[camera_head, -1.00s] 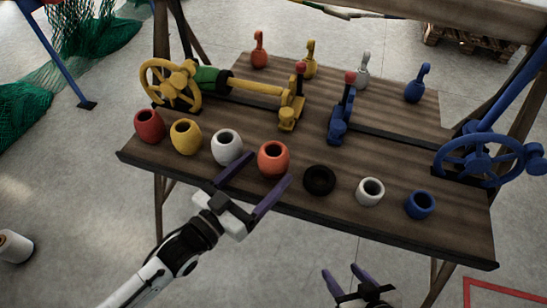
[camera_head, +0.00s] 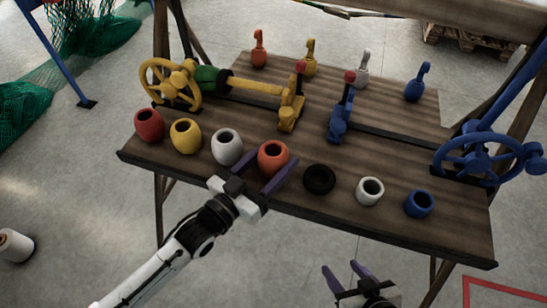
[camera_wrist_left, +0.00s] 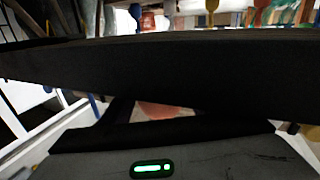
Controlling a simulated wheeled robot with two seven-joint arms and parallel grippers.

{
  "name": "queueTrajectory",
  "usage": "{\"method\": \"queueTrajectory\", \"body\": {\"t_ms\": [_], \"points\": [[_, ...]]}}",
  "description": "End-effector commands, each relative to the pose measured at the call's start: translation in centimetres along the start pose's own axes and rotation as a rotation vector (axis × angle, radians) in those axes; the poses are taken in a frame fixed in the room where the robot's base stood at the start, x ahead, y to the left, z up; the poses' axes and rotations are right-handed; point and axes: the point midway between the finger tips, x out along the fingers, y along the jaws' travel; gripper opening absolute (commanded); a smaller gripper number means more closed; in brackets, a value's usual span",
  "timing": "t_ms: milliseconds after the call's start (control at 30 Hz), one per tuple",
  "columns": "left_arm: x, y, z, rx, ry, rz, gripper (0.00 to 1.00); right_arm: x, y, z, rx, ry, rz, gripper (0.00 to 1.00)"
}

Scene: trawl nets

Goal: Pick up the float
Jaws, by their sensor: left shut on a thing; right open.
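A row of barrel-shaped floats with holes in their tops stands along the front of the wooden table (camera_head: 225,185). An orange-red patch (camera_wrist_left: 160,110) shows in the left wrist view behind dark gripper parts. My right gripper (camera_head: 346,271) is open and empty in front of the table.
A black ring (camera_head: 319,179) lies right of the orange-red float. Behind are a yellow handwheel (camera_head: 171,84), a blue handwheel (camera_head: 480,158) and lever mechanisms. Several hooked pieces stand along the back. Bare wood lies behind the front row. Green netting (camera_head: 25,110) hangs at left.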

Motion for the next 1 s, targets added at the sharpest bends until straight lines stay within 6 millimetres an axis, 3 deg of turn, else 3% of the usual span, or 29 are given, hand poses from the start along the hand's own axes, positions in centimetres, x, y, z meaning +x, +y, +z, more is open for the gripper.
{"method": "queueTrajectory", "body": {"t_ms": [167,400,600,1000], "points": [[0.0,0.1,-1.4,0.0,0.003,0.001,0.32,-0.2,0.0,-0.2,0.0,0.0,0.0,0.51],[0.0,0.4,-6.3,0.002,0.005,0.001,0.32,-0.7,-0.1,-0.7,0.0,0.001,0.0,0.51],[0.0,0.7,-9.2,0.0,0.002,0.0,0.32,-0.9,-0.1,-0.8,0.0,0.0,0.0,0.51],[0.0,0.7,-10.0,0.0,0.001,0.0,0.32,-0.9,-0.1,-0.8,0.0,-0.001,0.0,0.51]]}}
